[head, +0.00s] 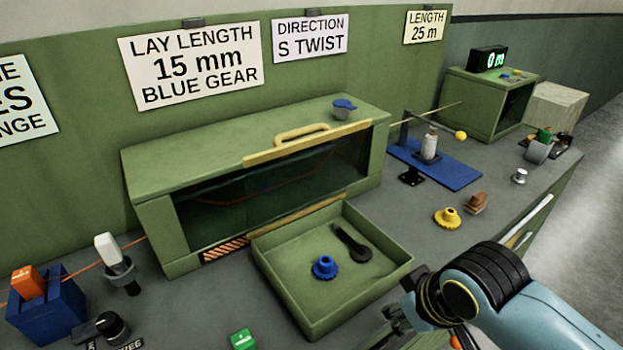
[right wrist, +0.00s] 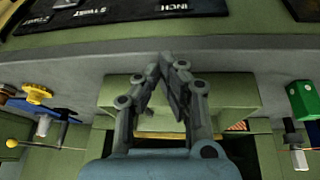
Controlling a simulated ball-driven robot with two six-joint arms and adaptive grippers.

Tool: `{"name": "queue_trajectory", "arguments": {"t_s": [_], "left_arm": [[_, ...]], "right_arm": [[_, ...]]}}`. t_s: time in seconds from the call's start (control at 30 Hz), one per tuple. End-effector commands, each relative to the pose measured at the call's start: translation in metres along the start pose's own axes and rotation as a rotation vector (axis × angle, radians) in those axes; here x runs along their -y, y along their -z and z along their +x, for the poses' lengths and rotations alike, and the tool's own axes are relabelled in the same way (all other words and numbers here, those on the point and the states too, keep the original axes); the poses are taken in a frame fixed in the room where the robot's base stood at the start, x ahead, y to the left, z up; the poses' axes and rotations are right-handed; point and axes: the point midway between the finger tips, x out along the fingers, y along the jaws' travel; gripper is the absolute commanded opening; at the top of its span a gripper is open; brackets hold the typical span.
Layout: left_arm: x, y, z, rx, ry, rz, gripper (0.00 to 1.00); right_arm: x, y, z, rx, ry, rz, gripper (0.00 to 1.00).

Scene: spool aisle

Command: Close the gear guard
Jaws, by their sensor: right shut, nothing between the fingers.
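The gear guard (head: 310,165) is a dark see-through panel on the front of the long green housing (head: 165,160). A yellow strip and a yellow handle (head: 300,132) are at its top edge. I cannot tell for sure how far it is open. My right gripper (head: 396,312) is at the lower right, in front of the green tray and well away from the handle. In the right wrist view its fingers (right wrist: 168,62) are together with nothing between them. My left gripper is in no view.
The green tray (head: 398,272) in front of the housing holds a blue gear (head: 324,267) and a black wrench-like tool (head: 351,242). A yellow gear (head: 446,217) stands to the right. A blue cap (head: 344,104) is on the housing top. A green block (head: 243,339) is at the front edge.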

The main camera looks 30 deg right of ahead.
Motion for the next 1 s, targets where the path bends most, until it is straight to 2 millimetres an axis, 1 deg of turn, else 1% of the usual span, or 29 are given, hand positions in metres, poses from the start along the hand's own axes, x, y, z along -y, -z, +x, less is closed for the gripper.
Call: {"name": "queue_trajectory", "arguments": {"t_s": [0.03, 0.07, 0.1, 0.17, 0.2, 0.27, 0.3, 0.4, 0.5, 0.57, 0.63, 0.77, 0.87, 1.0], "left_arm": [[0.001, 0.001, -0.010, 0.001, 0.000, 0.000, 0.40], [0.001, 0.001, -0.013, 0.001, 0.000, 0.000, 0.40], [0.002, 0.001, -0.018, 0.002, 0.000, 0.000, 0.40], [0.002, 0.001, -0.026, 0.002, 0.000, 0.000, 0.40], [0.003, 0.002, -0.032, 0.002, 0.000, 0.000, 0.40], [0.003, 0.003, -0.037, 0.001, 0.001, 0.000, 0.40], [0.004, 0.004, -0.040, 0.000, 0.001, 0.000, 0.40], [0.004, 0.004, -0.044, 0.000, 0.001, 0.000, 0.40], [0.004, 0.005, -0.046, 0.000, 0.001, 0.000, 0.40], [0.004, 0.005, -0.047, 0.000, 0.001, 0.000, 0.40], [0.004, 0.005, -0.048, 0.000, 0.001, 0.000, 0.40], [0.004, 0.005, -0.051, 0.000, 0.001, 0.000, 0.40], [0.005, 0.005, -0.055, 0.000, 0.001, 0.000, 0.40], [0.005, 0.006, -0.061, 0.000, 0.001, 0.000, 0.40]], "right_arm": [[0.000, 0.043, -0.018, -0.081, 0.011, 0.003, 0.00], [0.001, 0.067, -0.028, -0.129, 0.019, 0.004, 0.00], [0.001, 0.099, -0.043, -0.194, 0.028, 0.005, 0.00], [0.002, 0.148, -0.070, -0.299, 0.044, 0.005, 0.00], [0.003, 0.178, -0.090, -0.366, 0.055, 0.004, 0.00], [0.004, 0.222, -0.118, -0.469, 0.069, 0.003, 0.00], [0.004, 0.248, -0.134, -0.531, 0.079, 0.003, 0.00], [0.005, 0.292, -0.167, -0.646, 0.096, 0.002, 0.00], [0.005, 0.315, -0.186, -0.709, 0.104, 0.001, 0.00], [0.006, 0.322, -0.191, -0.727, 0.107, 0.000, 0.00], [0.006, 0.327, -0.191, -0.735, 0.109, 0.001, 0.00], [0.007, 0.337, -0.180, -0.733, 0.110, 0.003, 0.00], [0.009, 0.350, -0.167, -0.733, 0.109, 0.002, 0.00], [0.013, 0.371, -0.144, -0.733, 0.110, 0.002, 0.00]]}}
